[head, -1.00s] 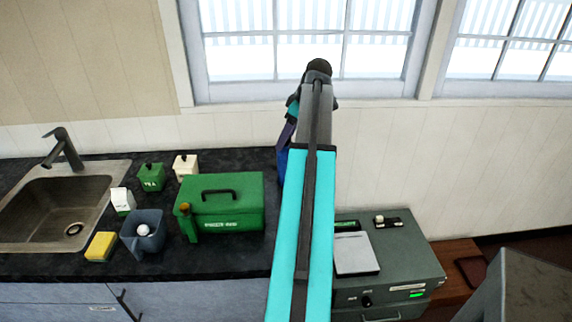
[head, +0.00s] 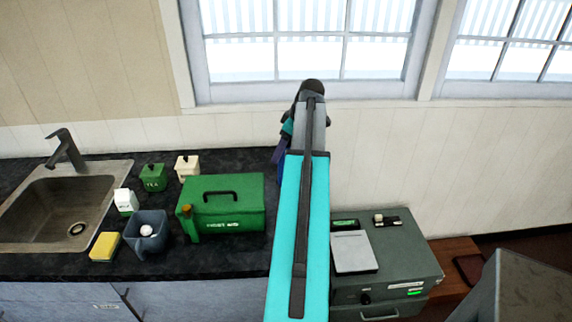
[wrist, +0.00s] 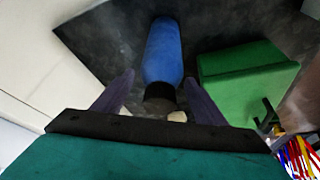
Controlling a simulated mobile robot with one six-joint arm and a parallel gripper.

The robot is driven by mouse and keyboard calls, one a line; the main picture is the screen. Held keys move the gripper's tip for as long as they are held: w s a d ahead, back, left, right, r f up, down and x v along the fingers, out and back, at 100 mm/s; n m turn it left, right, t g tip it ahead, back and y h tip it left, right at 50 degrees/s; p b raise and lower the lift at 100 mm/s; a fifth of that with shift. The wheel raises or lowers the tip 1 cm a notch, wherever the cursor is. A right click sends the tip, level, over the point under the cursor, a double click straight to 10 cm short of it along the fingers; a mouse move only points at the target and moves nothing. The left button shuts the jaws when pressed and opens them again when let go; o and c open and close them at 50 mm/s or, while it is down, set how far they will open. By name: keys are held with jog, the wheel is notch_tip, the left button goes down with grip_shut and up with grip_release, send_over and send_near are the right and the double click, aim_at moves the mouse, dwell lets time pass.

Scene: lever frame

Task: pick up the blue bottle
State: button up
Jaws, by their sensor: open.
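The blue bottle (wrist: 163,55) shows in the wrist view, on the dark countertop, with its dark cap (wrist: 160,92) toward my gripper. My gripper (wrist: 158,90) is open, with one purple finger on each side of the cap end. I cannot tell how deep the bottle is between the fingers. In the head view only a sliver of blue (head: 281,170) shows beside my arm, which hides the rest of the bottle. The gripper (head: 280,150) is partly hidden there too.
A green first-aid box (head: 235,207) stands left of the bottle in the head view; it shows at right in the wrist view (wrist: 235,95). A grey cabinet (head: 395,250) stands right.

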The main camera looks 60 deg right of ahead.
jog(key=shift+c, duration=0.4)
grip_shut()
